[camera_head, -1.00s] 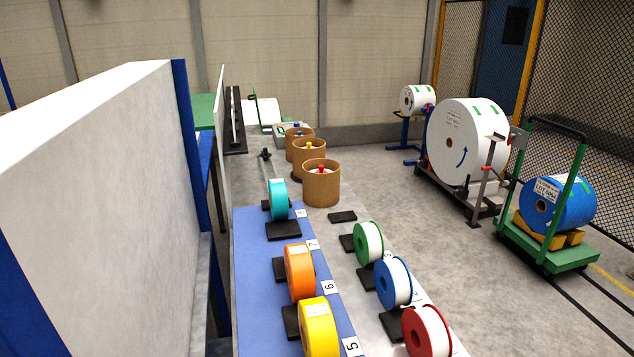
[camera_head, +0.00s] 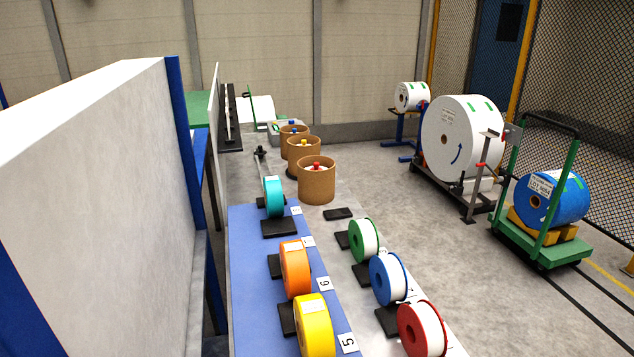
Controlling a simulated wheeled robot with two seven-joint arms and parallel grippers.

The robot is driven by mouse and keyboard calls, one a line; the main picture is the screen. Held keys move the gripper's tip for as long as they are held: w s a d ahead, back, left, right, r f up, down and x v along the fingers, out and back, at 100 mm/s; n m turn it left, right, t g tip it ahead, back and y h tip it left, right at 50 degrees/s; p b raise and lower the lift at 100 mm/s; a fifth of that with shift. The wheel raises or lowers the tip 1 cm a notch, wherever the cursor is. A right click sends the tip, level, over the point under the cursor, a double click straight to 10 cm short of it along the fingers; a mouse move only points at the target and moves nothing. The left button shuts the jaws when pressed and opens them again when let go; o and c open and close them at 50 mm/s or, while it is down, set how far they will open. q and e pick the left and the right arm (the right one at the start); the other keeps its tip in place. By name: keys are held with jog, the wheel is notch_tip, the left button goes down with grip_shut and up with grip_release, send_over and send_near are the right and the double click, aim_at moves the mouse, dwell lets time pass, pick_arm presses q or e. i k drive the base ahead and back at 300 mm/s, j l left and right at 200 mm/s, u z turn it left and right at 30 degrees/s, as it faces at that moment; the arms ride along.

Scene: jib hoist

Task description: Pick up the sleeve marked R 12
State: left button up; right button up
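I can read no R 12 mark in this view, so I cannot tell which thing is that sleeve. Three brown round containers stand in a row past the benches. The nearest container (camera_head: 316,184) has a red knob on top, the middle container (camera_head: 303,149) a yellow one, and the far container (camera_head: 293,131) a blue one. On the blue bench top (camera_head: 250,318) stand a teal roll (camera_head: 273,199), an orange roll (camera_head: 295,270) and a yellow roll (camera_head: 314,328). Neither of my grippers is in view.
Green (camera_head: 364,241), blue (camera_head: 386,278) and red (camera_head: 421,329) reels stand right of the blue top. A big white roll (camera_head: 460,140) sits on a stand; a green cart (camera_head: 540,245) carries a blue roll (camera_head: 562,198). A tall pale panel (camera_head: 100,200) fills the left. Floor between is clear.

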aim_at(315, 188)
jog(key=k, duration=0.6)
jog(key=z, duration=2.55)
jog(key=i+l+u, duration=0.25)
jog(key=i, duration=1.45)
jog(key=i+j+u, duration=0.15)
jog(key=i+u, duration=0.7)
jog(key=i+l+u, duration=0.25)
jog(key=i+u, duration=0.2)
jog(key=i, duration=0.15)
jog(key=i+j+u, duration=0.2)
jog(key=i+u, duration=0.75)
jog(key=i+l+u, duration=0.1)
jog(key=i+u, duration=0.35)
